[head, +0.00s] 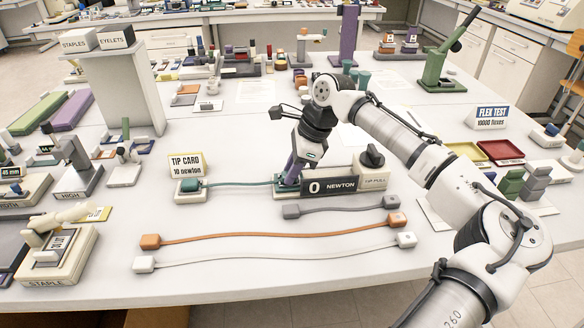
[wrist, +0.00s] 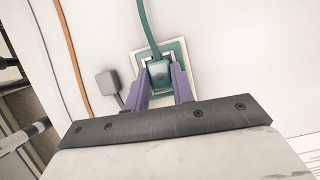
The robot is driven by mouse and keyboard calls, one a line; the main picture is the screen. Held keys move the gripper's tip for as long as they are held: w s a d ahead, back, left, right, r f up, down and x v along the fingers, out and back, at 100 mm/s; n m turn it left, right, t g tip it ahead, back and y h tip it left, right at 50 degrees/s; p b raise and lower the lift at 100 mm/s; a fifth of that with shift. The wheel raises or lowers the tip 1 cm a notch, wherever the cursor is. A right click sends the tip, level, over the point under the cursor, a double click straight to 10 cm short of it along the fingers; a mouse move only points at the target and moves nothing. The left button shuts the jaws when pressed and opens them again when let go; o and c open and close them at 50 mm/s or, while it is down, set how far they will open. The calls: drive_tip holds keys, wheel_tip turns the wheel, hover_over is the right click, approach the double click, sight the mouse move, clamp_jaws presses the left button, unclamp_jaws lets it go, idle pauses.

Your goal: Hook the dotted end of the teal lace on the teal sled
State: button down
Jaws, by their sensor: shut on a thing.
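The teal lace (head: 240,184) runs from a teal block (head: 190,185) on a pale base at the left to my gripper (head: 291,178). In the head view my fingers mostly hide the sled and the end. I cannot tell whether the end touches the sled.
The "0 NEWTON" display (head: 332,187) and a dark knob (head: 372,157) stand right beside my gripper. Grey (head: 340,207), orange (head: 270,234) and white (head: 270,256) laces lie in front. A tip card (head: 187,165) stands at the left.

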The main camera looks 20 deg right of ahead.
drive_tip(key=shift+s+f, duration=0.2)
drive_tip(key=shift+f, duration=0.4)
drive_tip(key=c, duration=1.1)
unclamp_jaws()
drive_tip(key=shift+f, duration=0.1)
drive_tip(key=b+v, duration=0.1)
drive_tip(key=v, duration=1.4)
drive_tip(key=shift+w, duration=0.2)
drive_tip(key=shift+a, duration=0.15)
